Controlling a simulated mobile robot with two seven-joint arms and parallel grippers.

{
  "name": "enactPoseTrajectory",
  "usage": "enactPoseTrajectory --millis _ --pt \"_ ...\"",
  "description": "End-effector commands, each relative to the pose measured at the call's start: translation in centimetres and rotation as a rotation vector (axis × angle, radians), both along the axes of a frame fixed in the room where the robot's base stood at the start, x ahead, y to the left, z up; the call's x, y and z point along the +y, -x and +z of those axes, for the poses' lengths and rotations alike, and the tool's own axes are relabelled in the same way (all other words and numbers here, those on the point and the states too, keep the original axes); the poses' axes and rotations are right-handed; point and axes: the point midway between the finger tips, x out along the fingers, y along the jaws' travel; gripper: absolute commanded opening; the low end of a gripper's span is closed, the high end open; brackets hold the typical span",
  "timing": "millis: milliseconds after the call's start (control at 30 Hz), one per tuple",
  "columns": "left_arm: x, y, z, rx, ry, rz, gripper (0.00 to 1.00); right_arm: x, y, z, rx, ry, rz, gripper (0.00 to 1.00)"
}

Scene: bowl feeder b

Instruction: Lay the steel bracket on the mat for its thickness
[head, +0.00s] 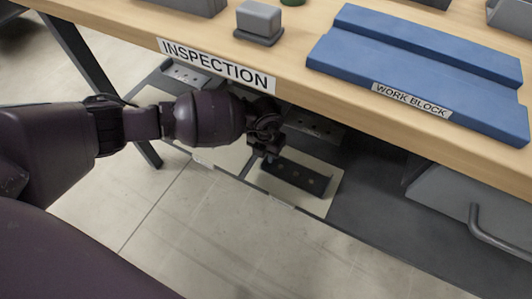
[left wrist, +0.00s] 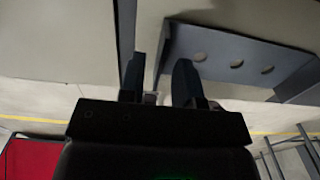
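A dark grey bracket with a row of holes (head: 296,179) lies on a pale mat (head: 318,205) on the low shelf under the bench. My left gripper (head: 266,150) is just above the bracket's left end. In the left wrist view the two fingers (left wrist: 160,80) stand apart, and the bracket (left wrist: 235,60) shows three holes. Its near end edge reaches the gap by the right finger; I cannot tell whether they touch. Two similar holed pieces, one at the left (head: 188,74) and one behind (head: 315,125), are also on the shelf. I cannot tell which metal each is. My right gripper is out of view.
The wooden bench top with the INSPECTION label (head: 216,65) overhangs the shelf, close above my left arm. A blue work block (head: 420,65) and a small grey block (head: 259,20) stand on it. A grey drawer with a handle (head: 490,235) is at the lower right.

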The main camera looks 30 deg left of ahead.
Motion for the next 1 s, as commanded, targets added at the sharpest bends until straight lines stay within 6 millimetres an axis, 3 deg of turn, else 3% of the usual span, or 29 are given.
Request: enactPoseTrajectory --millis 33,100,433,667,1000 --pt "0.0 -0.5 1.8 -0.014 0.0 -0.001 0.31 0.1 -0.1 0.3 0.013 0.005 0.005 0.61" --pt "0.0 -0.5 3.4 -0.017 0.0 -0.001 0.31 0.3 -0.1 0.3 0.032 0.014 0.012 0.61" --pt "0.1 -0.4 9.3 -0.014 -0.001 -0.001 0.31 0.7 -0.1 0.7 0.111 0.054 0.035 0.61" --pt "0.1 -0.2 11.0 -0.007 0.0 -0.001 0.31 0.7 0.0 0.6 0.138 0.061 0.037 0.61" --pt "0.1 -0.1 11.0 -0.002 0.0 -0.001 0.31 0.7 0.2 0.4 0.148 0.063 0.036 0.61"
